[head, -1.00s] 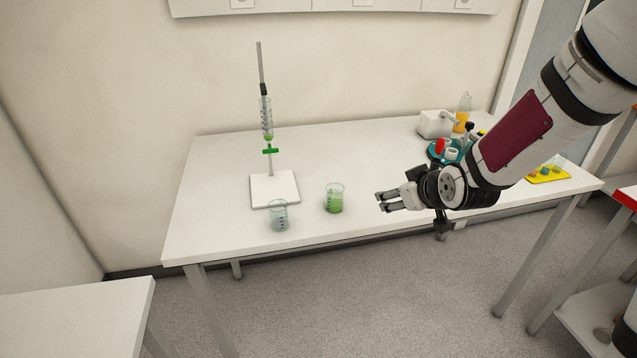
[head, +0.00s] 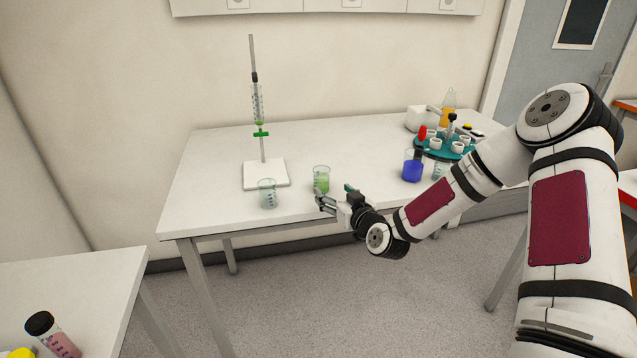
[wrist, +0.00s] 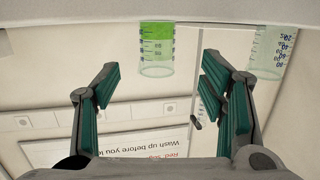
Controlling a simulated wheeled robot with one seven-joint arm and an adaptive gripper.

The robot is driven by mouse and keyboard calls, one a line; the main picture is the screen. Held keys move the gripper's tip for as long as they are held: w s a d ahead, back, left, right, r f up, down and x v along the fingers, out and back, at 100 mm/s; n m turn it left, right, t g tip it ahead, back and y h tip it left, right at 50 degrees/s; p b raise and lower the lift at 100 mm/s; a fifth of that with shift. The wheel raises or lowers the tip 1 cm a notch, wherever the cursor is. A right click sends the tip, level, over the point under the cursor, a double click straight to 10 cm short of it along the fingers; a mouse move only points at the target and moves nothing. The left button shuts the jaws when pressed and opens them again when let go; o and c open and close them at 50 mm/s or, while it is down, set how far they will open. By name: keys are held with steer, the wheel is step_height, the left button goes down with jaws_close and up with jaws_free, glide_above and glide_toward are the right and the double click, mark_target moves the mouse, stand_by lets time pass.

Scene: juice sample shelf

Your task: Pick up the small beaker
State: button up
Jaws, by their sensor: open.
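A small clear beaker with green liquid (head: 321,183) stands upright on the white table, and a clear, seemingly empty beaker (head: 267,196) stands to its left, nearer the front edge. Which one is the small beaker I cannot tell for sure. My gripper (head: 332,197) is open and empty, low near the front edge, just in front and to the right of the green beaker. In the wrist view, which looks upside down, the green beaker (wrist: 156,55) shows at the top between my open fingers (wrist: 160,88), apart from them; the clear beaker (wrist: 270,55) is at the right.
A burette stand (head: 265,174) is behind the beakers. A blue-filled beaker (head: 412,170), a teal rack (head: 446,152) and a flask with orange liquid (head: 447,115) are at the right of the white table (head: 210,205). A separate table (head: 75,285) is at lower left.

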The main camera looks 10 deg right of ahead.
mark_target(325, 185)
steer(key=x, duration=0.5)
steer(key=shift+d+f, duration=0.1)
steer(key=x, duration=0.5)
steer(key=shift+d+f+b, duration=0.15)
steer(key=shift+f+b, duration=0.05)
steer(key=shift+b, duration=0.1)
steer(key=c, duration=1.3)
